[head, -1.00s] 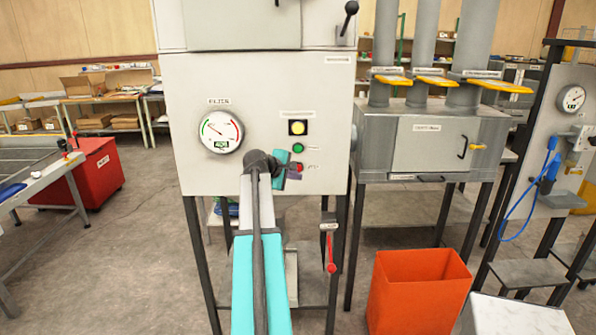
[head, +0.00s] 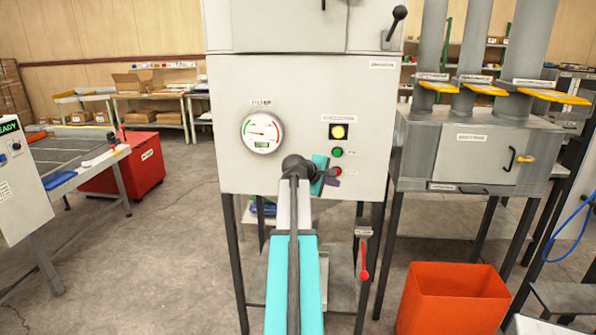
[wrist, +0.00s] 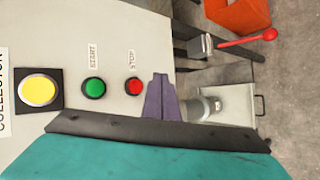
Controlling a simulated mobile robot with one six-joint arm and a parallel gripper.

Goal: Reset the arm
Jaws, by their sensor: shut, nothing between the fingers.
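My arm stretches forward from the bottom of the head view toward the white machine panel. My gripper (head: 331,180) is at its end, in front of the panel's lower right, close to the red stop button (head: 335,171). In the wrist view my gripper (wrist: 160,80) shows as purple-grey fingers, shut with nothing held. The red button (wrist: 134,86) is just left of the fingertips there, with the green start button (wrist: 94,88) and yellow button (wrist: 39,91) further left. I cannot tell whether the fingers touch the panel.
A round gauge (head: 262,132) is on the panel. A red-handled lever (head: 364,262) hangs below right. An orange bin (head: 450,300) stands on the floor at right.

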